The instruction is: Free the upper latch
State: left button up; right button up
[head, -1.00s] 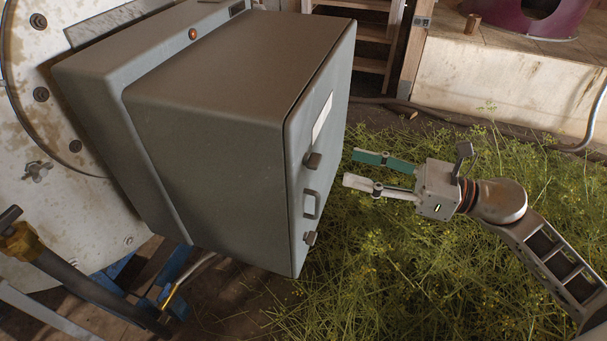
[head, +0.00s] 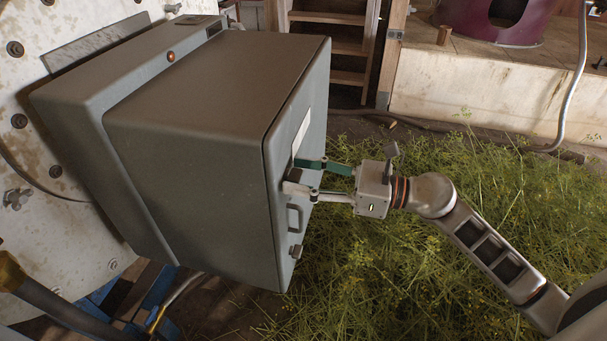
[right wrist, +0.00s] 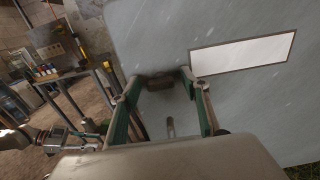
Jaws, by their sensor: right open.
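The upper latch (head: 293,174) is a small dark knob on the front door of the grey cabinet (head: 195,90). My right gripper (head: 291,177) is open at the door, with one finger on each side of the latch. In the right wrist view the latch (right wrist: 158,82) shows between the two fingertips; I cannot tell whether they touch it. The fingers partly hide it in the head view. What looks like my left gripper (right wrist: 78,139) shows small at the left of the right wrist view; its jaws are unclear.
Below the upper latch are a door handle (head: 294,217) and a lower latch (head: 296,251). A white label (right wrist: 243,52) is on the door. Cut herbs (head: 420,240) cover the floor to the right. A cluttered table (right wrist: 62,75) stands in the background.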

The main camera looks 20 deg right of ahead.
jog(key=c, duration=1.1)
